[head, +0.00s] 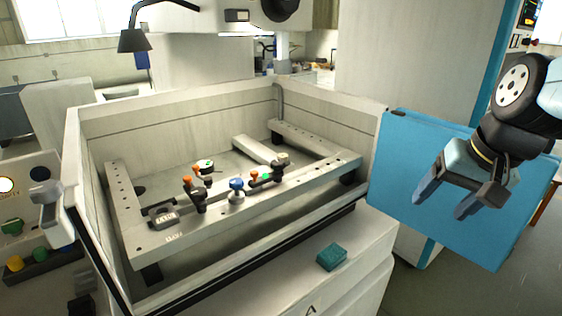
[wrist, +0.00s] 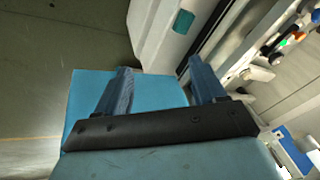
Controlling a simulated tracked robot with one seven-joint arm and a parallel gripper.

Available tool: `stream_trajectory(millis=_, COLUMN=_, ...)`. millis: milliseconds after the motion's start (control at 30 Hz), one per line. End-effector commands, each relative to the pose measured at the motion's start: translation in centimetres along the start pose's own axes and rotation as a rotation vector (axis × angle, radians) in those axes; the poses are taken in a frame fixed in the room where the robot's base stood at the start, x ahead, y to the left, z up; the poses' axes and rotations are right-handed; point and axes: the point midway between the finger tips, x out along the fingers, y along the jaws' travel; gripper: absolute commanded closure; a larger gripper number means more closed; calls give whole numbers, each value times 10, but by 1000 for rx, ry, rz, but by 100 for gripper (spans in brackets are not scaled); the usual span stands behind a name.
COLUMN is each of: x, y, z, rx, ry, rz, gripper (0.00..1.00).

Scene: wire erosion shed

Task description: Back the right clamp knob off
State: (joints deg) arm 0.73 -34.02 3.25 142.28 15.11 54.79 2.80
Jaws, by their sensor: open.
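The right clamp (head: 266,178) sits on the front rail of the machine's frame, right of a blue knob (head: 236,184). A left clamp (head: 198,195) with an orange knob (head: 187,180) stands further left. My gripper (head: 440,208) is open and empty, well to the right of the clamps, in front of a blue panel. Its two fingers show in the wrist view (wrist: 160,66).
The frame (head: 200,232) lies inside a walled tank (head: 90,210). A teal block (head: 331,257) rests on the ledge in front. The blue panel (head: 400,160) stands right of the tank. A lamp (head: 133,40) hangs over the back left. Open floor lies at the lower right.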

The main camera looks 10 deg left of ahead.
Motion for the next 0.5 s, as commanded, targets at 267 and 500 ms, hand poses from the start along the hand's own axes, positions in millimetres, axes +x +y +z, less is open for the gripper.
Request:
stream_trajectory(millis=267, x=52, y=-67, z=-5, rx=284, ry=-300, rz=-231, gripper=30)
stream_trajectory(millis=500, x=86, y=-122, z=-19, rx=557, ry=-547, rz=-416, gripper=30)
